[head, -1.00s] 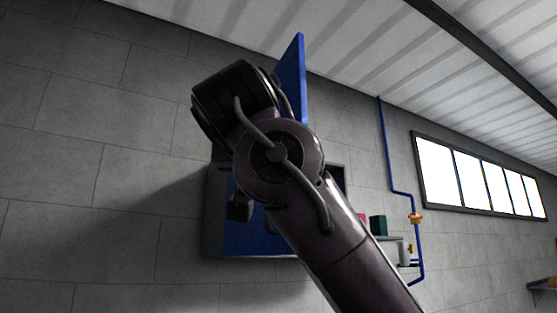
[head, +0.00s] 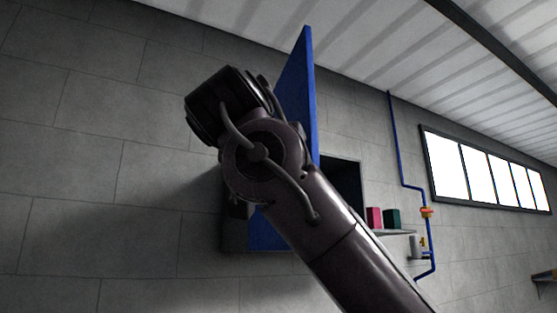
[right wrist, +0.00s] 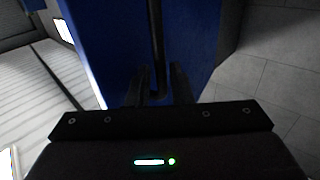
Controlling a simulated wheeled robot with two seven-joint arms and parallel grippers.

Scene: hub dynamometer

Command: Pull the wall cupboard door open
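The wall cupboard (head: 234,243) hangs on the grey block wall in the head view, partly hidden by my right arm. Its blue door (head: 297,95) stands swung well out from the body, seen nearly edge-on. A dark opening shows to the right of the door. In the right wrist view the blue door (right wrist: 195,40) fills the middle, with a dark upright bar handle (right wrist: 156,40) on it. My right gripper (right wrist: 160,80) has its two fingers on either side of the handle's end, closed on it. The fingers are hidden in the head view. My left gripper is not in view.
Right of the cupboard, a shelf (head: 394,232) carries a pink block (head: 374,218) and a dark green block (head: 392,218). A blue pipe (head: 395,140) with a valve runs down the wall. Windows (head: 485,178) are further right. The wall to the left is bare.

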